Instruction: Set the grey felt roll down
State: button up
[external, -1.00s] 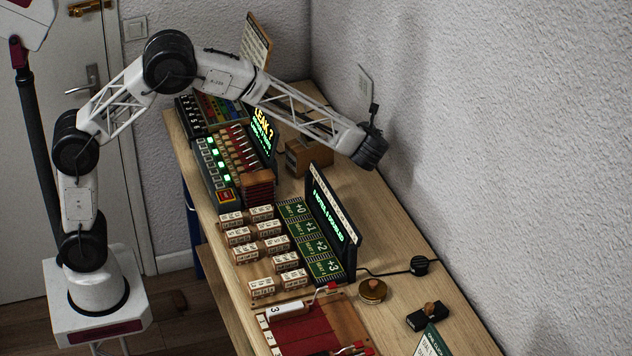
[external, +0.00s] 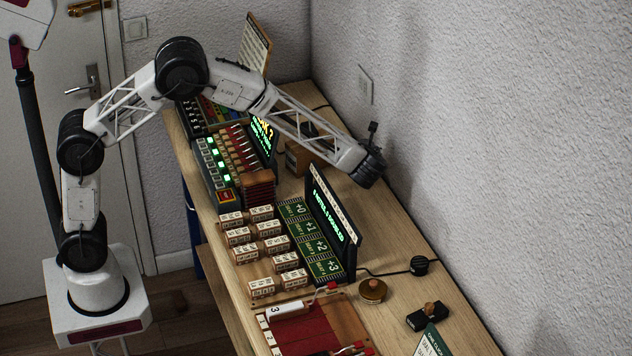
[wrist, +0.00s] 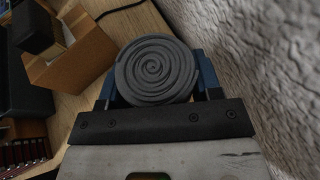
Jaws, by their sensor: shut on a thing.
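The grey felt roll (wrist: 155,70) shows its spiral end in the wrist view. My gripper (wrist: 155,88) is shut on it, with a blue finger on each side. The roll appears held above the wooden bench (wrist: 128,25); the gap beneath it cannot be judged. In the external view my gripper (external: 370,168) is at the bench's wall side, behind the black display panel. The felt roll cannot be made out in that view.
An open cardboard box (wrist: 75,60) is left of the roll, close to the gripper. The textured wall (wrist: 230,45) is close on the right. The display panel (external: 333,222) stands in front. A brass round object (external: 372,290) and a black puck (external: 419,265) sit farther along the bench.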

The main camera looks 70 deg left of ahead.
jog(key=shift+f, duration=1.8)
jog(key=shift+f, duration=0.15)
jog(key=o, duration=0.9)
jog(key=shift+d+r, duration=0.15)
jog(key=shift+r, duration=0.1)
jog(key=v, duration=1.1)
jog(key=shift+s+d+r, duration=0.15)
jog(key=shift+d+r, duration=0.05)
jog(key=shift+d, duration=0.1)
